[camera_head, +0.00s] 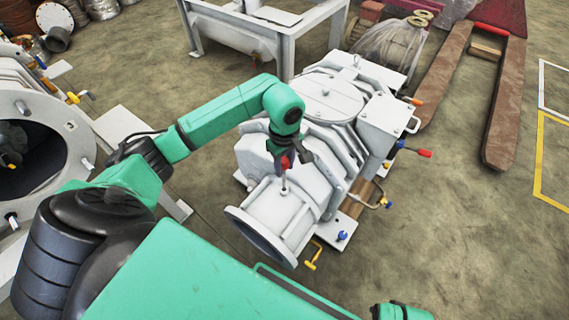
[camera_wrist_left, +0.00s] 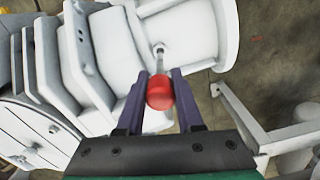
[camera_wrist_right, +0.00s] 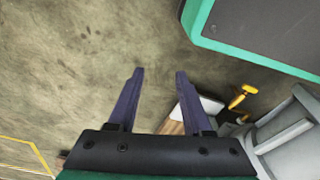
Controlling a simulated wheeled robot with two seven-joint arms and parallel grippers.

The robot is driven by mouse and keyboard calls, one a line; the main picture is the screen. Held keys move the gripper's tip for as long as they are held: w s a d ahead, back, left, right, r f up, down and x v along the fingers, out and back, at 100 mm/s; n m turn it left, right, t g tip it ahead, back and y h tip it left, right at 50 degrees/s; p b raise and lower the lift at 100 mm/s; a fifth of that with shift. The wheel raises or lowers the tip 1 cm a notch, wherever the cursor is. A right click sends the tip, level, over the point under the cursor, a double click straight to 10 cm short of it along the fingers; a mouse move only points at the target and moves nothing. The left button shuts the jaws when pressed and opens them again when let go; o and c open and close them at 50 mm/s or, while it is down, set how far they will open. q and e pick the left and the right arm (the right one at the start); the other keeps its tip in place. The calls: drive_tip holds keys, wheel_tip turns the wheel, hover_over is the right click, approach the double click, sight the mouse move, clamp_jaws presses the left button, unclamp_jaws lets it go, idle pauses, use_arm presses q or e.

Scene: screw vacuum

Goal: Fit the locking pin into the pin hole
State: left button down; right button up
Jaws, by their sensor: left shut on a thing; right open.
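The locking pin has a red knob (camera_wrist_left: 159,92) and a thin metal shaft (camera_wrist_left: 158,60). My left gripper (camera_wrist_left: 159,80) is shut on the red knob, which also shows in the head view (camera_head: 285,162). The shaft points down at the white vacuum machine (camera_head: 275,205), over its pipe neck near the open flange. The pin hole is hidden or too small to make out, and I cannot tell whether the shaft's tip is in it, touching or just above. My right gripper (camera_wrist_right: 158,80) is open and empty, above the bare floor beside the machine.
A yellow handle (camera_head: 313,256) and a red-tipped lever (camera_head: 422,153) stick out from the machine. A second white machine (camera_head: 40,130) with a round opening stands at the left. A rusty pallet jack (camera_head: 505,95) stands at the back right.

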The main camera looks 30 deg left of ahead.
sight(284, 187)
use_arm(q)
drive_tip(key=shift+f, duration=0.35)
use_arm(e)
drive_tip(key=shift+w+a+r, duration=0.15)
drive_tip(key=shift+w+r, duration=0.25)
drive_tip(key=shift+r, duration=0.2)
use_arm(q)
drive_tip(key=shift+b, duration=0.45)
use_arm(e)
drive_tip(key=shift+f, duration=0.35)
drive_tip(key=shift+w+a+r, duration=0.1)
drive_tip(key=shift+w+r, duration=0.05)
drive_tip(key=shift+r, duration=0.35)
drive_tip(key=shift+w+a+r, duration=0.1)
drive_tip(key=shift+w+r, duration=0.05)
drive_tip(key=shift+r, duration=0.3)
use_arm(q)
drive_tip(key=shift+f+b, duration=0.85)
drive_tip(key=shift+f, duration=0.2)
use_arm(e)
drive_tip(key=shift+w+a+r, duration=0.15)
drive_tip(key=shift+w+r, duration=0.05)
drive_tip(key=shift+r, duration=0.45)
drive_tip(key=shift+w+a+r, duration=0.15)
drive_tip(key=shift+w+r, duration=0.1)
drive_tip(key=shift+r, duration=0.35)
drive_tip(key=shift+w+a+r, duration=0.15)
drive_tip(key=shift+w+r, duration=0.05)
drive_tip(key=shift+r, duration=0.45)
